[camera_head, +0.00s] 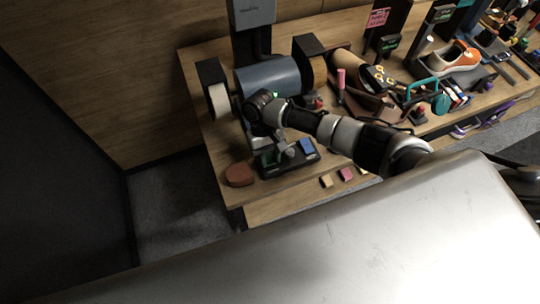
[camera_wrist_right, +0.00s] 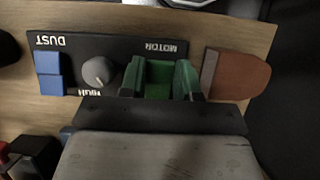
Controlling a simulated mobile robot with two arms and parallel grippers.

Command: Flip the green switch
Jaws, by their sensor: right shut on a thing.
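A black control panel (camera_head: 302,165) lies near the front left corner of the workbench. In the right wrist view the panel (camera_wrist_right: 70,45) appears upside down, with the words DUST and MOTOR. Its green switch (camera_wrist_right: 158,79) sits between my right gripper's fingers (camera_wrist_right: 160,85), which are shut on it. A grey knob (camera_wrist_right: 96,71) and a blue switch (camera_wrist_right: 48,72) are on the same panel. In the head view my right gripper (camera_head: 275,148) reaches down over the panel, partly hiding the green switch (camera_head: 267,158). My left gripper is not in view.
A brown brush or block (camera_head: 240,174) lies beside the panel, near the bench corner. A machine with a blue-grey drum (camera_head: 268,76) stands behind. Small coloured blocks (camera_head: 346,174) lie at the front edge. Tools and a shoe (camera_head: 452,58) crowd the bench to the right.

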